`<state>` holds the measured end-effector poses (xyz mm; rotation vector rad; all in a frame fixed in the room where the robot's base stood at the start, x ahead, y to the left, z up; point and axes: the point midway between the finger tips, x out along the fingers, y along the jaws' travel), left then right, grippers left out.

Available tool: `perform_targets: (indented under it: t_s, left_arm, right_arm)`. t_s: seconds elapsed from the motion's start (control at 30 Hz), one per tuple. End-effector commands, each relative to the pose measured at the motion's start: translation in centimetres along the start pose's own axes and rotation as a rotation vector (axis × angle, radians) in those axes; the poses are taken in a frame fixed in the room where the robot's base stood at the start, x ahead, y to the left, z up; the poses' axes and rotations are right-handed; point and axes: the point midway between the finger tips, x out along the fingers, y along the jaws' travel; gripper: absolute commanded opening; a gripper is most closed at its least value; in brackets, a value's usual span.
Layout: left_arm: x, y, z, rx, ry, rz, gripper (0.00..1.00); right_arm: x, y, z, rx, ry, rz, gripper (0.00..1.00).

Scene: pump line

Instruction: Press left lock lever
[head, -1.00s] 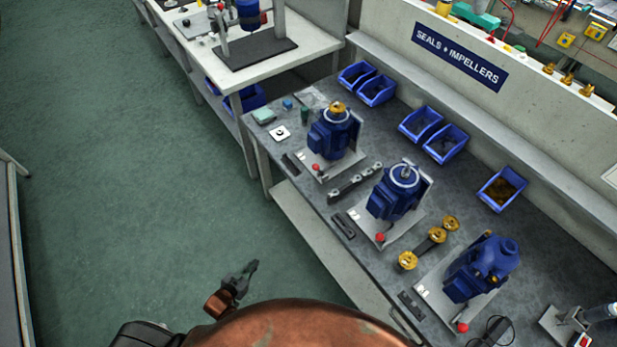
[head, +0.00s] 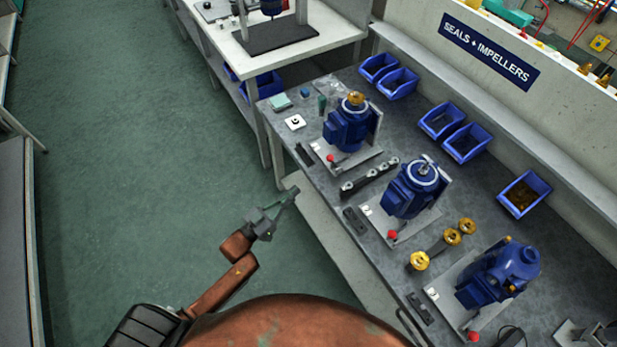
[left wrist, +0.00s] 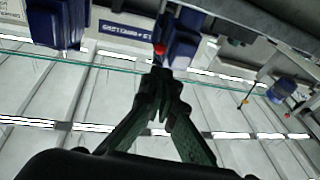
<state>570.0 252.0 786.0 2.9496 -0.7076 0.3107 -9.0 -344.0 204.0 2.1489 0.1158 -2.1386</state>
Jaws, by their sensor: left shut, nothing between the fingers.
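Three blue pumps stand in a row on the bench, each on a pale plate with a red-knobbed lever at its front edge. The left lever's red knob (head: 330,158) is by the left pump (head: 349,124). The middle red knob (head: 391,235) and the right red knob (head: 473,337) are nearer me. My left gripper (head: 294,191) is shut and empty, over the bench's front edge and apart from every lever. In the left wrist view its closed fingers (left wrist: 158,84) point toward a red knob (left wrist: 158,49); I cannot tell which. My right gripper is not in view.
Brass impellers (head: 452,236) sit between the middle and right pumps. A dark holder (head: 370,178) lies between the left and middle pumps. Blue bins (head: 441,119) line the back of the bench. The green floor (head: 130,170) at left is clear.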

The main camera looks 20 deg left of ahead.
Motion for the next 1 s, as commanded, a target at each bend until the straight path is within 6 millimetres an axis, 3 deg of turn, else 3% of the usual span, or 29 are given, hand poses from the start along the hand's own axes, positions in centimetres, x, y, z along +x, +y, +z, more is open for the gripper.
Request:
perform_targets:
  t_s: [0.6,0.8,1.0]
  left_arm:
    - [11.2,0.0,0.1,0.001,0.001,0.0,0.0]
    - [13.0,0.0,0.2,0.0,-0.002,-0.001,0.0]
    - [13.4,0.0,0.1,0.0,-0.001,-0.001,0.0]
  right_arm:
    - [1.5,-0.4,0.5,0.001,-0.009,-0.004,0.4]
    - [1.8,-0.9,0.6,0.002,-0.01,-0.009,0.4]
    - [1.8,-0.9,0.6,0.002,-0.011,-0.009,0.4]
